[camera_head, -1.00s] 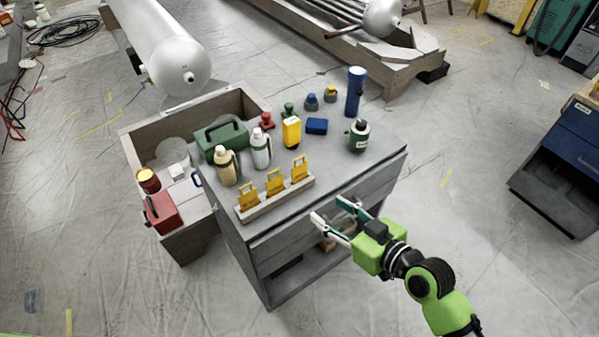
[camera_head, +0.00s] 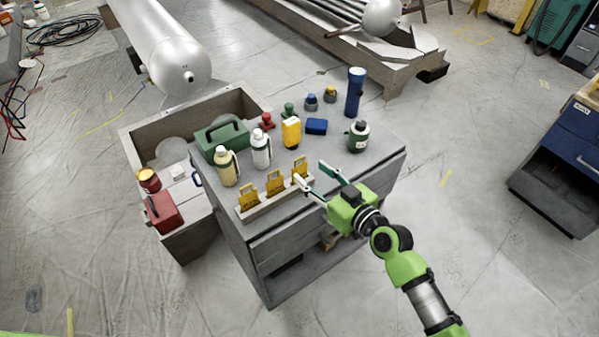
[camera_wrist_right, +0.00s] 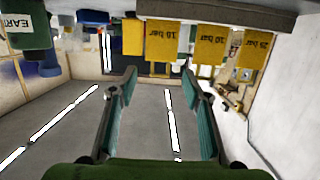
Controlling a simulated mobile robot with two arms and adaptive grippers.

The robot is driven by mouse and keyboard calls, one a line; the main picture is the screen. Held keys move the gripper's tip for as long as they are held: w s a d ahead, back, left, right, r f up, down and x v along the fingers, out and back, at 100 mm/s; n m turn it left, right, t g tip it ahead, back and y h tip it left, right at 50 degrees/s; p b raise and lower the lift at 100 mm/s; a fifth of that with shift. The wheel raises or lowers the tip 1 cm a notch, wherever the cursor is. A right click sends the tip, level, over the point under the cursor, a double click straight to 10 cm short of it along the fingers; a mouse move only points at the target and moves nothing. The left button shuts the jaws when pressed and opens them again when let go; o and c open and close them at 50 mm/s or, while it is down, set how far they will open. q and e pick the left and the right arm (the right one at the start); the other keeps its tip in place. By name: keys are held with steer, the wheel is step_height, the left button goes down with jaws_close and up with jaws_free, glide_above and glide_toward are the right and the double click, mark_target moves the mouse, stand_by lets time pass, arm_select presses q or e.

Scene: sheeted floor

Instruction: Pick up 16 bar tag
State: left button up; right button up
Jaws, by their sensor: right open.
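Three yellow tags stand upright in a row on a light grey rack (camera_head: 262,208) at the cabinet's front edge. The tag at the rack's right end (camera_head: 299,167) is nearest my right gripper (camera_head: 311,173). In the right wrist view the 16 bar tag (camera_wrist_right: 161,42) appears ahead, between the two fingers. The 10 bar tag (camera_wrist_right: 210,44) and the 25 bar tag (camera_wrist_right: 255,47) are to its right there. My right gripper (camera_wrist_right: 159,74) is open and empty, its fingertips close to the 16 bar tag. I cannot tell whether they touch it. My left gripper is not in view.
The grey cabinet top (camera_head: 330,150) also holds a cream flask (camera_head: 226,170), a white flask (camera_head: 261,150), a yellow box (camera_head: 291,132), a green canister (camera_head: 358,137) and a blue cylinder (camera_head: 355,92). A green toolbox (camera_head: 222,137) stands behind the flasks.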

mark_target(300, 165)
steer(key=shift+f+x, duration=0.1)
steer(key=shift+x, duration=1.2)
steer(key=shift+f+x, duration=0.15)
steer(key=shift+x, duration=1.15)
steer(key=shift+s, duration=0.1)
steer(key=c, duration=0.7)
